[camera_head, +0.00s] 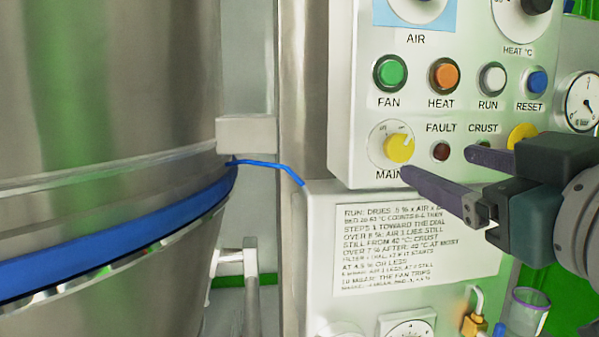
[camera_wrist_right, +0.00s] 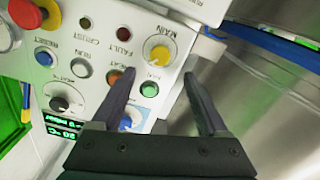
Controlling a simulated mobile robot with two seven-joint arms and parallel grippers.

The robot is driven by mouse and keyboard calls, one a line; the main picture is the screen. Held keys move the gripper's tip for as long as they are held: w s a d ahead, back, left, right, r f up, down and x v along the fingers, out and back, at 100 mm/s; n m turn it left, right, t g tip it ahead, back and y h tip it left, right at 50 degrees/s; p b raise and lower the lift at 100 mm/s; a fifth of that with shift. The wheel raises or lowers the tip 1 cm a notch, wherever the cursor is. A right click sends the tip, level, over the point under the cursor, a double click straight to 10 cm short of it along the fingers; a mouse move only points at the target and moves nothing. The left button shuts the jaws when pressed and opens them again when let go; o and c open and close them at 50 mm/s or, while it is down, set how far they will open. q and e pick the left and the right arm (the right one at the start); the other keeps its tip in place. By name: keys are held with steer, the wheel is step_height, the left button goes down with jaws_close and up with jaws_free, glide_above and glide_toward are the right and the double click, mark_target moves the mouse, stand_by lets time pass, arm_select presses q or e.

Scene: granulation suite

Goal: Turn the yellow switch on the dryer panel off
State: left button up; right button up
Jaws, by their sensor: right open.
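The yellow switch (camera_head: 400,148) is a round knob labelled MAIN at the lower left of the white dryer panel (camera_head: 366,100). Its pointer mark slants to the upper right in the head view. In the right wrist view the yellow switch (camera_wrist_right: 159,54) lies ahead of and between the two fingers. My right gripper (camera_head: 437,163) is open and empty. Its near fingertip shows just below the switch, and I cannot tell from the head view whether they touch. In the right wrist view the fingers (camera_wrist_right: 158,85) stand apart with nothing between them. My left gripper is not in view.
Green FAN (camera_head: 390,73), orange HEAT (camera_head: 444,75), white RUN (camera_head: 492,78) and blue RESET (camera_head: 537,82) buttons sit above the switch. A red emergency button (camera_wrist_right: 24,13) is on the same panel. A large steel vessel (camera_head: 110,90) with a blue band fills the left.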

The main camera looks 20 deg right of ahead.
mark_target(403, 150)
steer(key=b+x, duration=0.1)
steer(key=x, duration=0.6)
steer(key=shift+w, duration=0.4)
steer(key=shift+w+d, duration=0.2)
steer(key=shift+w, duration=0.45)
steer(key=shift+c, duration=0.4)
jaws_close()
